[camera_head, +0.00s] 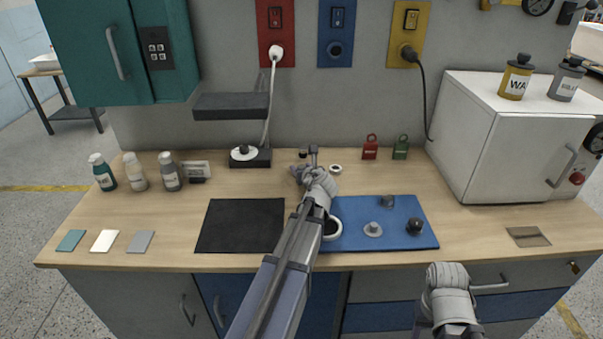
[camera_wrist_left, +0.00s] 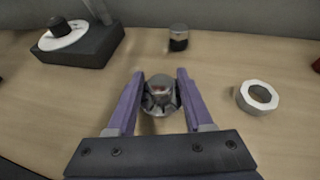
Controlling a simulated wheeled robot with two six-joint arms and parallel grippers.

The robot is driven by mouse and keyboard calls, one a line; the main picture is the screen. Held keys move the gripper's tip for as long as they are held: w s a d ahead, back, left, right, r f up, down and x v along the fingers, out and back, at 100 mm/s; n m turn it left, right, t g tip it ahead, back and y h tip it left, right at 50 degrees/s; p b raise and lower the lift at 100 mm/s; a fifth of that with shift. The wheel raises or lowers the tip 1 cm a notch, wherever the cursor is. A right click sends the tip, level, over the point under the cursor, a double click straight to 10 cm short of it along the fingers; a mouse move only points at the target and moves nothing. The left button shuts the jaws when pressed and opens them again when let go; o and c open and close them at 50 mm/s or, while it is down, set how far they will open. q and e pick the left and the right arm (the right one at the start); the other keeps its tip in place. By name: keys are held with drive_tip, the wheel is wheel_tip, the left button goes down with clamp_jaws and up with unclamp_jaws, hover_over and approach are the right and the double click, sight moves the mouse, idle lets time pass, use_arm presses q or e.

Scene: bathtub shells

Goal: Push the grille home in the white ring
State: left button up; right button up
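My left gripper (camera_head: 301,171) reaches over the back middle of the bench. In the left wrist view its two purple fingers (camera_wrist_left: 160,75) stand apart, one on each side of a grey round piece with dark slots (camera_wrist_left: 160,93), which may be the grille. A narrow gap seems to show beside the piece, and I see no firm grip. A white ring (camera_wrist_left: 257,97) lies flat to the right of the fingers; it also shows in the head view (camera_head: 336,168). A larger white ring (camera_head: 332,229) lies on the blue mat, partly hidden by my left arm. My right gripper's fingers are out of view.
The blue mat (camera_head: 410,240) also holds a grey flanged piece (camera_head: 373,230) and dark knobs. A black mat (camera_head: 240,225) lies left. A dark-based cylinder (camera_wrist_left: 178,38) and a black block (camera_wrist_left: 80,48) stand behind the fingers. A white cabinet (camera_head: 500,150) stands right.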

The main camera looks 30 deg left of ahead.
sight(302, 167)
use_arm(q)
clamp_jaws()
idle(0.3)
wheel_tip(302, 167, up, 10)
drive_tip(key=p, duration=1)
